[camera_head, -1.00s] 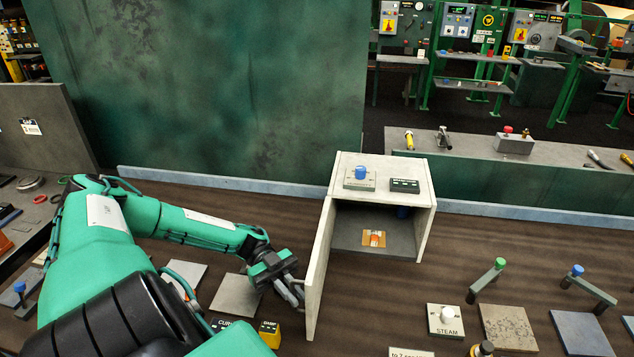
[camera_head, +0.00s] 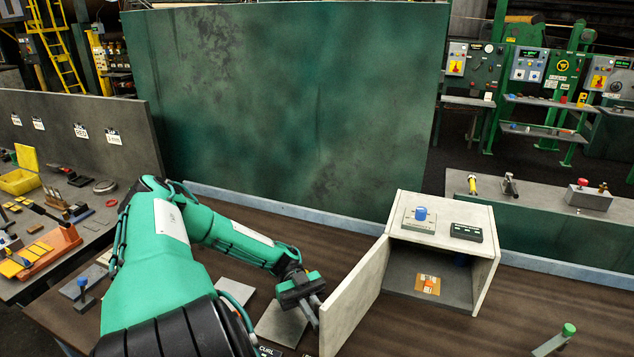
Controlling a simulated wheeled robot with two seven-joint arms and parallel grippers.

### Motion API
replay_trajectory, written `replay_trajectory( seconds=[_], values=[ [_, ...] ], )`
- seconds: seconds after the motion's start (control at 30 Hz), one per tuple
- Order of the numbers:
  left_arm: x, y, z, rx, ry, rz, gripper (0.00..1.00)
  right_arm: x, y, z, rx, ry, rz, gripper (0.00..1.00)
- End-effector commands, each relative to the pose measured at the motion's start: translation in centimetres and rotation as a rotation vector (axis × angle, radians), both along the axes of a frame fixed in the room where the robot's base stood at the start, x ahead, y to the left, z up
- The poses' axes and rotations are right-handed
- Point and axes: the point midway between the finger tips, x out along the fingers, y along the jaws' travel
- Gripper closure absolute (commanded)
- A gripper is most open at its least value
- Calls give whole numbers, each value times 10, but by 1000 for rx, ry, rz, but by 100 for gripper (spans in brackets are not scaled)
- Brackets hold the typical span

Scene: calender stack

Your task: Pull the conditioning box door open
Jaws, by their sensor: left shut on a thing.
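The pale conditioning box (camera_head: 486,277) stands on the brown bench at the right of centre. Its front is open, and an orange-and-tan item (camera_head: 428,285) lies inside on the dark floor. The box door (camera_head: 355,295) stands swung out from the box's left side, toward me and to the left. My left gripper (camera_head: 314,310) is at the door's outer face near its free edge, shut on the door's handle; the handle itself is mostly hidden by the fingers. My right gripper is out of view.
A blue-knobbed unit (camera_head: 421,218) and a small dark display (camera_head: 466,232) sit on top of the box. Flat grey plates (camera_head: 281,322) lie under my left arm. A green-knobbed lever (camera_head: 556,340) stands at front right. A large green panel (camera_head: 290,100) rises behind the bench.

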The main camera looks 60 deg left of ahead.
Motion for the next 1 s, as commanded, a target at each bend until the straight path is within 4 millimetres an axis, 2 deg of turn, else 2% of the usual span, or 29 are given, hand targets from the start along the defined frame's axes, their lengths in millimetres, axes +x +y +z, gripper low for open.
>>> replay_trajectory(
  seconds=[0.33,0.47,0.57,0.8,1.0],
  values=[
    [0,1,0,0,-1,0,85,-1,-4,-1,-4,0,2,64],
    [1,11,-3,2,0,1,85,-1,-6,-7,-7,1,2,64],
    [3,28,-5,4,-1,3,85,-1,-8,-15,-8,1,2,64],
    [7,85,-5,3,-2,4,85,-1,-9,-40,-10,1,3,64],
    [9,120,-3,1,-2,2,85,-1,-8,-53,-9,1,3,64]
  ],
)
